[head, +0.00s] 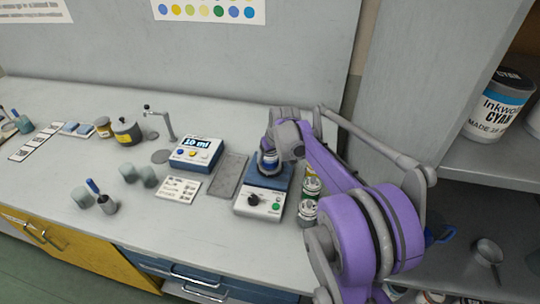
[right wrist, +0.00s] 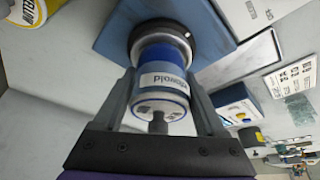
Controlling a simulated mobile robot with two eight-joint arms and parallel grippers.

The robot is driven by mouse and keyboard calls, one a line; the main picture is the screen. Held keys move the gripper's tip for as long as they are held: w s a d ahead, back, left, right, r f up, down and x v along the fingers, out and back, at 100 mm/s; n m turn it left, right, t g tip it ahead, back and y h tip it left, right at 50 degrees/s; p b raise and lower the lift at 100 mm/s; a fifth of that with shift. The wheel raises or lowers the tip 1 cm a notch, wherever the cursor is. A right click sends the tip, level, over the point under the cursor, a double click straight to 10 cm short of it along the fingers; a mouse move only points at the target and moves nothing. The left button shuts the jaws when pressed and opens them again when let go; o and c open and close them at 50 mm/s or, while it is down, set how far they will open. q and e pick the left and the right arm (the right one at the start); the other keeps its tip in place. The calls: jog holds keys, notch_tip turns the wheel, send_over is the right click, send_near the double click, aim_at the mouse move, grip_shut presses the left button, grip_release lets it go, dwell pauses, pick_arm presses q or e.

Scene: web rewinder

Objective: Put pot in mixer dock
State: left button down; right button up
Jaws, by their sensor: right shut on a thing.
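The pot, with a blue band and a white label, is in my right gripper (head: 269,150); the right wrist view shows the pot (right wrist: 163,82) between the two fingers of that gripper (right wrist: 163,88). The mixer (head: 258,203) is a white and blue box with a dark knob and a green button. Its blue top plate (right wrist: 112,38) carries a dark round ring, the dock (right wrist: 183,29). The pot's far end is at this ring in the wrist view; I cannot tell whether it is fully seated. My left gripper is not in view.
Several small jars (head: 311,186) stand close to the mixer's right side, under my right arm. A grey mat (head: 228,174) and a dispenser reading 10 ml (head: 197,153) are to its left. A shelf unit with a cyan ink tub (head: 497,106) is at the right.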

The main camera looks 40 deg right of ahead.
jog(key=shift+f, duration=0.35)
jog(key=shift+s+a+f+b, duration=0.15)
jog(key=shift+s+f+b, duration=0.05)
jog(key=shift+f+b, duration=0.2)
dwell(0.4)
jog(key=o, duration=1.4)
jog(key=shift+c, duration=0.6)
jog(key=shift+o, duration=0.7)
jog(key=shift+r, duration=0.15)
